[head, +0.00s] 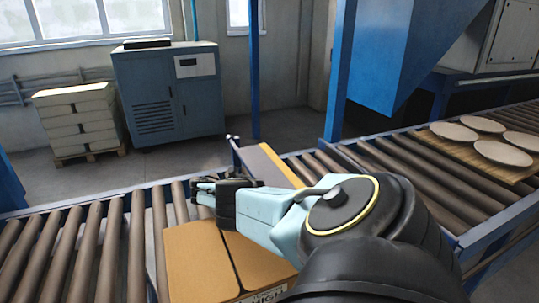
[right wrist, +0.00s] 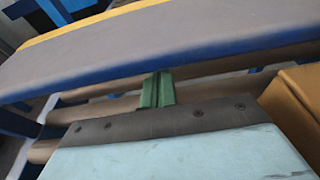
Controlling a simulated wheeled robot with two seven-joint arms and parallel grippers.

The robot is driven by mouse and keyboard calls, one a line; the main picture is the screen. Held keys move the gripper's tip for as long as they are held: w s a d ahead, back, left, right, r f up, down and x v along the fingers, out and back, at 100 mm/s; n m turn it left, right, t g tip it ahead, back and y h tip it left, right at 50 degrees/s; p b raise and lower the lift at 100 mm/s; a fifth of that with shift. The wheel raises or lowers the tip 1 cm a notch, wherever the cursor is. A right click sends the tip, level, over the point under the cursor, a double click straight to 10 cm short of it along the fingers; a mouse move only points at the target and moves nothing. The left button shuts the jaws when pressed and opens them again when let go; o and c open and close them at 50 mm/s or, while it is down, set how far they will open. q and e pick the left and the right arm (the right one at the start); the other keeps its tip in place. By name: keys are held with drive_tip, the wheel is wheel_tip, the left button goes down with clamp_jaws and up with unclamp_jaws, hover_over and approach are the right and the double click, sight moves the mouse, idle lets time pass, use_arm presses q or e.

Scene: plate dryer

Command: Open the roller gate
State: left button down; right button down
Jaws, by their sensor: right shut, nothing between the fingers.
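The roller gate (head: 262,165), a grey panel with a yellow strip and a blue edge, stands tilted upward in the gap of the roller conveyor in the head view. In the right wrist view the gate (right wrist: 160,45) crosses the upper part of the picture. My right gripper (head: 200,190) is over the conveyor, to the left of the gate. Its green fingers (right wrist: 157,88) are shut and empty, near the gate's blue edge; I cannot tell if they touch it. My arm hides part of the gate's base. My left gripper is not in view.
A cardboard box (head: 195,262) sits on the rollers below my right arm and shows in the right wrist view (right wrist: 297,105). Wooden board (head: 480,152) with several plates lies on the right conveyor. A blue post (head: 340,75) stands behind. Left rollers (head: 65,255) are clear.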

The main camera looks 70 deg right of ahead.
drive_tip(key=shift+b+v, duration=0.45)
drive_tip(key=shift+v, duration=3.2)
